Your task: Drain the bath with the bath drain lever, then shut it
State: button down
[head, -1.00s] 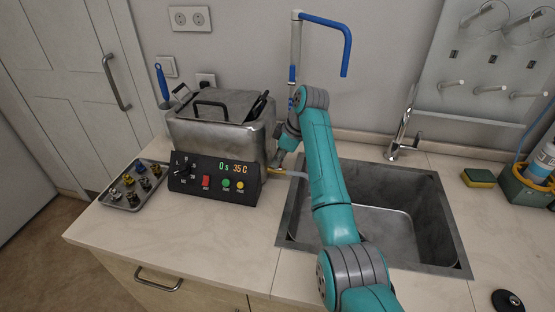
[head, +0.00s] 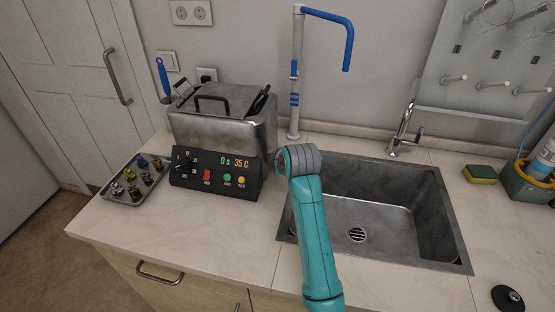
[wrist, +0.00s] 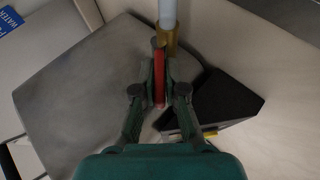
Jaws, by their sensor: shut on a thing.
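The bath (head: 222,136) is a steel box with a lid, left of the sink in the head view. Its steel wall (wrist: 80,85) fills the left of the wrist view. The red drain lever (wrist: 158,80) lies between the fingers of my gripper (wrist: 158,88), which is shut on it. A brass fitting (wrist: 167,38) with a pale tube (wrist: 168,10) adjoins the lever's far end. In the head view my arm hides the lever, the fitting and the gripper's fingers. The bath's panel (head: 215,178) reads 0 s and 35 C.
The sink (head: 450,225) is right of my arm, its drain visible and no water seen in it. A tray of small parts (head: 124,198) lies left.

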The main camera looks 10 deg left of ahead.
jog(key=shift+s+f+n+t, duration=0.25)
jog(key=shift+f+n+t, duration=0.1)
jog(key=shift+t, duration=0.65)
jog(key=c, duration=1.2)
grip_release()
jog(key=shift+c, duration=0.2)
jog(key=v, duration=1.2)
jog(key=shift+f, duration=0.15)
